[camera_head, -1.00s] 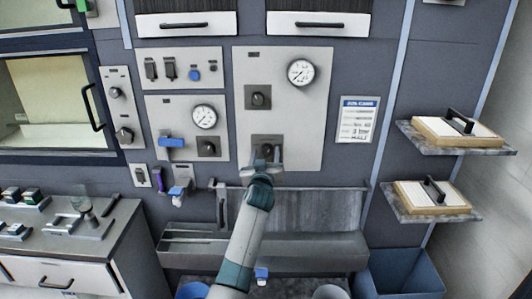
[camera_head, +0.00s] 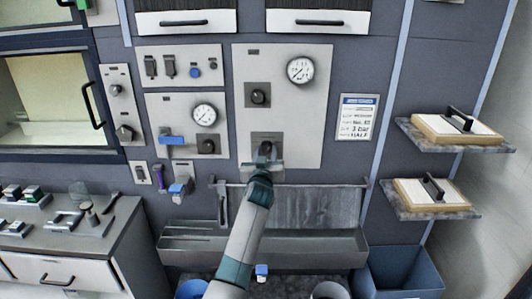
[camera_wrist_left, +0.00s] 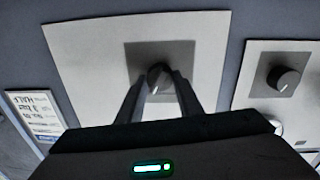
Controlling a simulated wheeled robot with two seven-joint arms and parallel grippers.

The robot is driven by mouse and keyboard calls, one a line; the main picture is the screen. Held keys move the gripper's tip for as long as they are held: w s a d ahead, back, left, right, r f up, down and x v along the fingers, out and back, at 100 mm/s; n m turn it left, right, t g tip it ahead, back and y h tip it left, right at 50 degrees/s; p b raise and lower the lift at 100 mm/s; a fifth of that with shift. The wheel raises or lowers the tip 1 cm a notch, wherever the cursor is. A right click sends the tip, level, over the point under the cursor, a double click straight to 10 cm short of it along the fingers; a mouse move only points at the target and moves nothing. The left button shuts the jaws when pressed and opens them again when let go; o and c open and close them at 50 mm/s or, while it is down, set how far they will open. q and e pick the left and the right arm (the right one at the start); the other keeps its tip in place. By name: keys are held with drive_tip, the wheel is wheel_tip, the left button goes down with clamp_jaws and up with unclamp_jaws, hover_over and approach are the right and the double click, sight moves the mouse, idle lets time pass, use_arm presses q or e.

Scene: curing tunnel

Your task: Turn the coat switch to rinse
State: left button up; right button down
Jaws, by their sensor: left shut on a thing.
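A dark rotary switch (camera_head: 265,147) sits on a grey square plate low on the light panel (camera_head: 285,110), below a gauge and another knob. I take it for the coat switch; its lettering is too small to read. My left gripper (camera_head: 265,156) reaches up to it from below and hides part of it. In the left wrist view the two fingers (camera_wrist_left: 157,88) are shut on the sides of the switch knob (camera_wrist_left: 157,72), which shows a pale pointer mark. My right gripper is not in view.
Another dark knob (camera_head: 258,95) and a gauge (camera_head: 300,71) are above on the same panel. A neighbouring panel on the left has a knob (camera_head: 207,146) and a blue lever (camera_head: 171,140). A metal trough (camera_head: 320,247) runs below. Shelves with blocks (camera_head: 432,192) are at right.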

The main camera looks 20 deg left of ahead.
use_arm(q)
drive_tip(key=m, duration=0.3)
drive_tip(key=shift+r+m+p, duration=0.1)
drive_tip(key=shift+m+p, duration=0.2)
drive_tip(key=m, duration=0.4)
drive_tip(key=shift+g+p, duration=0.3)
drive_tip(key=shift+p, duration=0.05)
drive_tip(key=o, duration=1.1)
